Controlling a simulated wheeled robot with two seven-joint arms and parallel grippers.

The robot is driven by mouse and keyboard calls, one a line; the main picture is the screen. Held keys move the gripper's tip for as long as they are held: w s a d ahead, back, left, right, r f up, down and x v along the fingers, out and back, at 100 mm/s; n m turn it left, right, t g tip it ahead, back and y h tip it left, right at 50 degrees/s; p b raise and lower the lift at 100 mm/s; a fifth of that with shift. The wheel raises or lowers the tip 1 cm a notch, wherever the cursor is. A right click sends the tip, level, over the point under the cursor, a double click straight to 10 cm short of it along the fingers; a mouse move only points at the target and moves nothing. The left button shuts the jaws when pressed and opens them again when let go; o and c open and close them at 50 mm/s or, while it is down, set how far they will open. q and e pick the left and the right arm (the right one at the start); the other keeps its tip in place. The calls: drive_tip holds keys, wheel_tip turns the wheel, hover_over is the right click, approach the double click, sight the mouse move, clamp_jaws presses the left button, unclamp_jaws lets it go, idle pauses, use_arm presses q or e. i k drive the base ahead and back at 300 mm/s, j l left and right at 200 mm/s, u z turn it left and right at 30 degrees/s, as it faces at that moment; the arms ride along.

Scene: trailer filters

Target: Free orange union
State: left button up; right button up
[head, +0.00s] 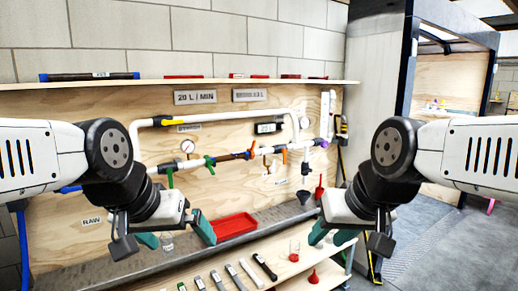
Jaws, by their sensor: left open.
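A pipe run with several fittings is mounted on the plywood wall panel. Orange parts show at two places on the lower pipe: one (252,149) beside the brown and blue section, another (284,154) further right. I cannot tell for certain which is the orange union. My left gripper (176,237) is open and empty, below and left of the pipe, in front of the ledge. My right gripper (331,236) has its teal fingers apart, with nothing seen between them, below and right of the orange parts. Both grippers are apart from the pipe.
A red tray (235,225) sits on the grey ledge between the grippers. Several tools lie on the lower shelf, with a red funnel (313,277) at its right. Green handles (209,164) stick out from the pipe. An upper shelf (200,83) holds a dark blue-ended cylinder (90,76).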

sight(251, 150)
drive_tip(key=i+j+u, duration=0.15)
drive_tip(key=i, duration=0.25)
drive_tip(key=i+j+u, duration=0.2)
drive_tip(key=i, duration=0.25)
